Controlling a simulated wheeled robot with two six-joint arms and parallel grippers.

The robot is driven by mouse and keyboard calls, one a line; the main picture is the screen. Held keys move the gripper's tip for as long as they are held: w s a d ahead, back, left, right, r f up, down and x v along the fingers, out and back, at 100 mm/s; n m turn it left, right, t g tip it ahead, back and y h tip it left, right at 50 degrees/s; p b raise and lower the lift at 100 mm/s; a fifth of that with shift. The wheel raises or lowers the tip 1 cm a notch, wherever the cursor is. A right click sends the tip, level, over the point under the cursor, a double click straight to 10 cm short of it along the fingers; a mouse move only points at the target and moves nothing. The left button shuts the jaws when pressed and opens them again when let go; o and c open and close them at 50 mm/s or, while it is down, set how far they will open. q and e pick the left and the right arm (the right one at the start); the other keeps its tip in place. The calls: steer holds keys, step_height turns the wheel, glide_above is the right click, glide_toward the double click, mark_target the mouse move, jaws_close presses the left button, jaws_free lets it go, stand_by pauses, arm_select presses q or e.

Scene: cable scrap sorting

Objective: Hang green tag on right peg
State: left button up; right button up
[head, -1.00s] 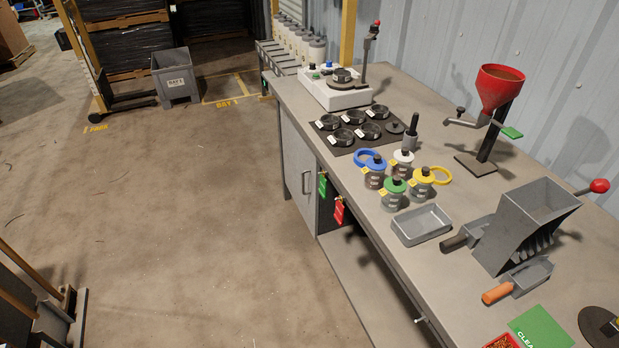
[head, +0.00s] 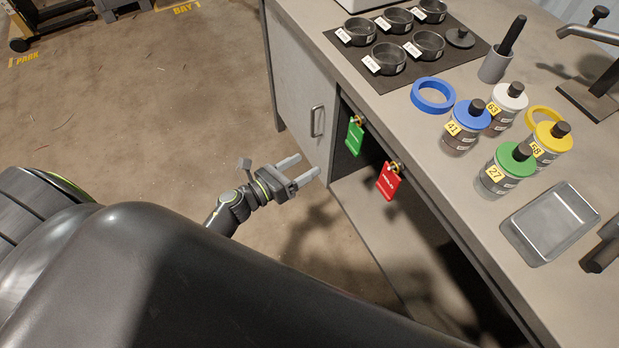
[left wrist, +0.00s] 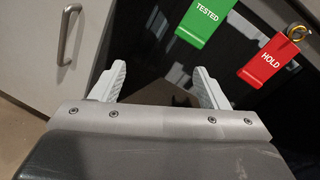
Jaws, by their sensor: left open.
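The green tag (head: 354,138) hangs from the left brass peg (head: 358,120) on the front edge of the bench. The red tag (head: 388,183) hangs from the right brass peg (head: 395,166). My left gripper (head: 308,164) is open and empty, left of the green tag and apart from it. In the left wrist view the gripper (left wrist: 160,72) has its fingers spread below the green tag (left wrist: 206,21), marked TESTED. The red tag (left wrist: 270,62), marked HOLD, is to the right there. The green tag's top is out of that view. My right gripper is not in view.
A grey cabinet door (head: 297,90) with a handle (head: 317,121) is left of the tags. An open dark bay lies behind and below them. The bench top (head: 450,190) holds several lidded jars, black dishes and a grey tray (head: 551,222).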

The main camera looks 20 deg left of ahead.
mark_target(352, 145)
arm_select(q)
steer(key=shift+w+d+r+m+g+h+b, duration=0.2)
steer(key=shift+w+d+r+m+h, duration=0.25)
steer(key=shift+w+d+m, duration=0.85)
steer(key=shift+w+d+r+m+g+h+b, duration=0.15)
steer(key=shift+w+d+r+m+h+b, duration=0.2)
steer(key=shift+w+d+m, duration=0.85)
steer(key=shift+w+d+r+m+g+h+b, duration=0.15)
steer(key=shift+w+d+r+m+h, duration=0.5)
steer(key=shift+w+d, duration=1.1)
steer(key=shift+s+d+f, duration=0.2)
steer(key=shift+f, duration=0.05)
steer(key=shift+c, duration=0.5)
steer(key=c, duration=0.6)
steer(key=shift+r, duration=0.25)
steer(key=shift+r+p, duration=0.35)
steer(key=shift+p, duration=0.15)
steer(key=shift+s+a, duration=0.1)
